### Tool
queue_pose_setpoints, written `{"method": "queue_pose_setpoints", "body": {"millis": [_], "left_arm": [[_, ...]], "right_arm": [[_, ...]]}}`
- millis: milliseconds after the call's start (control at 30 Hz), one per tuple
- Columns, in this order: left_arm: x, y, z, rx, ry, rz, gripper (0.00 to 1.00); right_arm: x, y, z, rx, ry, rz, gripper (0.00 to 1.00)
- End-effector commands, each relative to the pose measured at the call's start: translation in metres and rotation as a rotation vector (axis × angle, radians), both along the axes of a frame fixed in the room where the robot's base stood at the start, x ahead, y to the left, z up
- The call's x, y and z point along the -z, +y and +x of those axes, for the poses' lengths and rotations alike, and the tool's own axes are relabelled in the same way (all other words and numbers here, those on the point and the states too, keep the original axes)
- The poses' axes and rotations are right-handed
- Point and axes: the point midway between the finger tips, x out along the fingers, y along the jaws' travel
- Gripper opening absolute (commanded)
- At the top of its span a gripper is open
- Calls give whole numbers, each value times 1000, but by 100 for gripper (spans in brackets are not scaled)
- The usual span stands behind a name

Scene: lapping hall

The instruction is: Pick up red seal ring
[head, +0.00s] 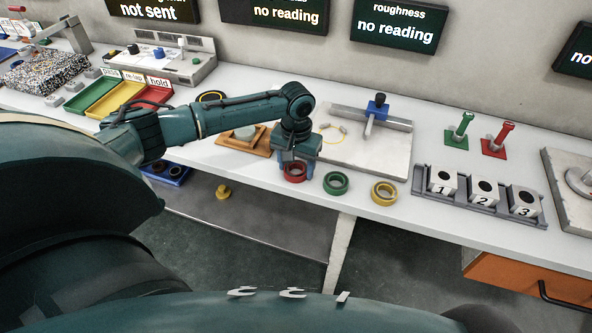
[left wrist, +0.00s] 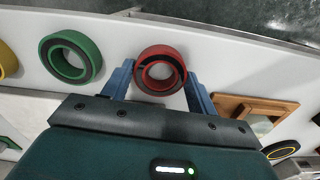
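The red seal ring (head: 294,172) lies on the bench near its front edge. It also shows in the left wrist view (left wrist: 160,71), at the fingertips. My left gripper (head: 298,166) points down over it, with one blue finger on each side. In the left wrist view the fingers (left wrist: 159,80) are spread wide with the ring between their tips. The gaps are slim, and I cannot tell whether either finger touches the ring. My right gripper is not in view.
A green ring (head: 336,183) and a yellow ring (head: 384,193) lie to the right. Behind them is a grey plate (head: 375,160) with a blue-knobbed fixture. A wooden tray (head: 262,148) sits close on the left. Numbered blocks (head: 482,190) stand farther right.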

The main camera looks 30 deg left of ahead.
Motion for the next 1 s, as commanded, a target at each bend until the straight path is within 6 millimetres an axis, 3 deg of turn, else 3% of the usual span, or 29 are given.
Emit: {"method": "queue_pose_setpoints", "body": {"millis": [300,567,667,1000], "left_arm": [[0,0,0,0,-1,0,32],[-3,0,1,0,-2,-1,32],[-14,0,1,-1,-4,-1,31],[-79,0,1,-1,-4,0,31]], "right_arm": [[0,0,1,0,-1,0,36],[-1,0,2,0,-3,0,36],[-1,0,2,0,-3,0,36],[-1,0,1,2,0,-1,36]]}}
